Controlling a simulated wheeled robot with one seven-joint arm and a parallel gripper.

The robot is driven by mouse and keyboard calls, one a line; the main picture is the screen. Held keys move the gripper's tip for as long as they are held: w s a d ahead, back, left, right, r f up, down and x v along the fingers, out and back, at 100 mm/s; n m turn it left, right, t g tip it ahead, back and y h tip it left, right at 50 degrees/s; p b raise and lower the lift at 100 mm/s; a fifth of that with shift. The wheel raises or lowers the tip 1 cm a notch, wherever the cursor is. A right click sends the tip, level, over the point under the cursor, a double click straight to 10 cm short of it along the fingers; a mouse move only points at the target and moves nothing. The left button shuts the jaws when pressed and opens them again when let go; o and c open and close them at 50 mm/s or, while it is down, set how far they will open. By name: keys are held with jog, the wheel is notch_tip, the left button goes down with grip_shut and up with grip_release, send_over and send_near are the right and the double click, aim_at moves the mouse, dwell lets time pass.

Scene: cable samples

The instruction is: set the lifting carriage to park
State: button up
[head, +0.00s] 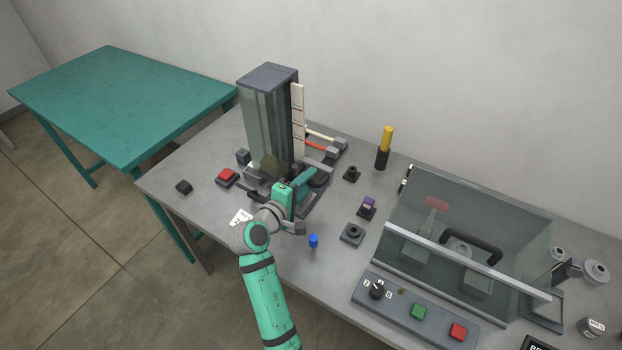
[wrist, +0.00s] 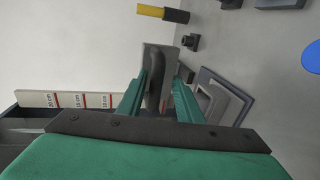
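The lifting carriage seems to be the low dark part (head: 318,177) at the foot of the tall glazed column (head: 268,115), right of its base; my arm partly hides it. A white scale strip (head: 298,110) runs up the column's right side, and its red marks show in the wrist view (wrist: 65,99). My gripper (head: 306,178) is low in front of the column. In the wrist view, its green fingers (wrist: 160,80) stand apart with a grey and black handle-like piece (wrist: 156,62) between them. Whether they press on it is unclear.
A guarded box (head: 470,235) with a black handle and a button panel (head: 415,310) stand to the right. A red button (head: 227,176) is at left. The teal table (head: 120,100) is bare.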

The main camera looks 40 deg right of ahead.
jog(key=shift+a, duration=0.1)
jog(key=v, duration=1)
jog(key=shift+s+a, duration=0.25)
jog(key=shift+a, duration=0.05)
jog(key=shift+r, duration=0.1)
jog(key=shift+w, duration=0.15)
